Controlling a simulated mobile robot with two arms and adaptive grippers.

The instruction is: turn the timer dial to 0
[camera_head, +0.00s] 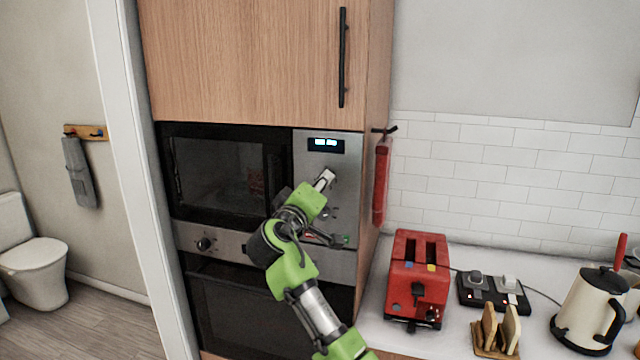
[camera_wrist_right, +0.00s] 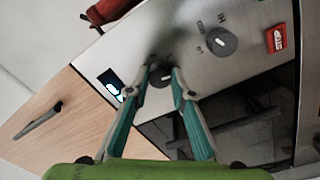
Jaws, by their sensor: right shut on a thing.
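The microwave's steel control panel (camera_head: 345,185) is in the wall cabinet, with a lit display (camera_head: 325,145) at its top. My right gripper (camera_head: 327,179) reaches the panel below the display. In the right wrist view the fingertips of my right gripper (camera_wrist_right: 164,76) are shut on a dark round dial (camera_wrist_right: 161,78) close to the lit display (camera_wrist_right: 112,86). The fingers cover most of this dial, so its pointer setting cannot be read. A second dark dial (camera_wrist_right: 221,41) with markings around it stands apart on the panel. My left gripper is not in view.
A red item (camera_head: 381,185) hangs from a hook on the cabinet's right side, close to the panel. An oven (camera_head: 240,310) lies below the microwave. A red toaster (camera_head: 417,275) and a kettle (camera_head: 592,310) stand on the counter at right.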

